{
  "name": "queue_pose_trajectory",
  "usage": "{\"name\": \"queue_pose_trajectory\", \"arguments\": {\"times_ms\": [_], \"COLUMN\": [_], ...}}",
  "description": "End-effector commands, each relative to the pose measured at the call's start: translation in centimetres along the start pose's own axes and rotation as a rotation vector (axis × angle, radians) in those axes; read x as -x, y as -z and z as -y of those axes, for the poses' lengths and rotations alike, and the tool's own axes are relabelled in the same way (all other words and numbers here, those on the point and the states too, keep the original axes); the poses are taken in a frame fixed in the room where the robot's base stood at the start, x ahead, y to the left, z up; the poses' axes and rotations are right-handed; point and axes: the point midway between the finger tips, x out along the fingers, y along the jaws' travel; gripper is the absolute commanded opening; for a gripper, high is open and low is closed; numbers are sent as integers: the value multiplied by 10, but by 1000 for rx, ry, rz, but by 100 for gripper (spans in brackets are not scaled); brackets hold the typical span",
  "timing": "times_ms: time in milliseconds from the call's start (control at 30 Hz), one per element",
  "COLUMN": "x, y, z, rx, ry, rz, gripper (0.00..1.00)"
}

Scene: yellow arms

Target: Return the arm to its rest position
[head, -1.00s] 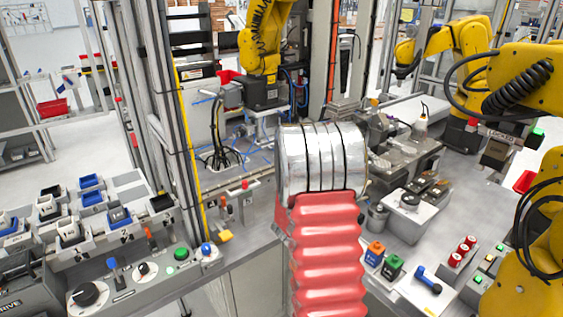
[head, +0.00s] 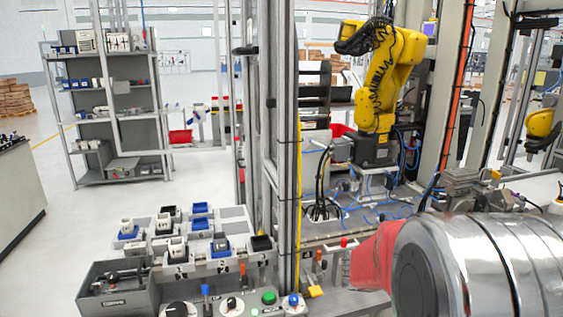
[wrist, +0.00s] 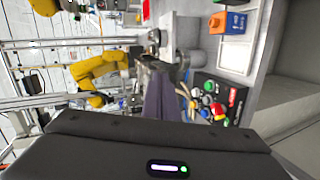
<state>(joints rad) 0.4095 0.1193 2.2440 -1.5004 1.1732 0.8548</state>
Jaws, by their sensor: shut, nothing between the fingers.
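My arm shows at the lower right of the head view as a ribbed silver cylinder (head: 500,265), with a red bellows sleeve (head: 374,262) to its left. Its outer end is out of that view. In the wrist view the dark body of my gripper fills the bottom, with a small lit green indicator. The grey-purple fingers of my gripper (wrist: 163,82) reach up from it and are shut together, with nothing seen between them. They appear apart from the bench items around them.
A control bench with knobs and buttons (head: 236,304) and a grey bin (head: 115,288) lie left of my arm. A yellow robot arm (head: 380,75) stands behind. The wrist view is sideways, with a button panel (wrist: 218,98) and an orange block (wrist: 236,22) at right.

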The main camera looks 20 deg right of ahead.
Motion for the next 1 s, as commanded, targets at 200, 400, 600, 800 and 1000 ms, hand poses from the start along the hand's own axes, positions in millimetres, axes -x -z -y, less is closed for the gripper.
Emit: {"name": "queue_pose_trajectory", "arguments": {"times_ms": [200, 400, 600, 800, 1000], "x": [50, 97, 149, 206, 266], "y": [-28, -50, -68, -83, -98], "z": [13, 32, 53, 73, 88], "rx": [-29, -45, -55, -59, -61], "ry": [183, 370, 566, 768, 972], "rz": [18, 3, -47, -129, -240], "gripper": [0, 0, 0, 0, 0]}}
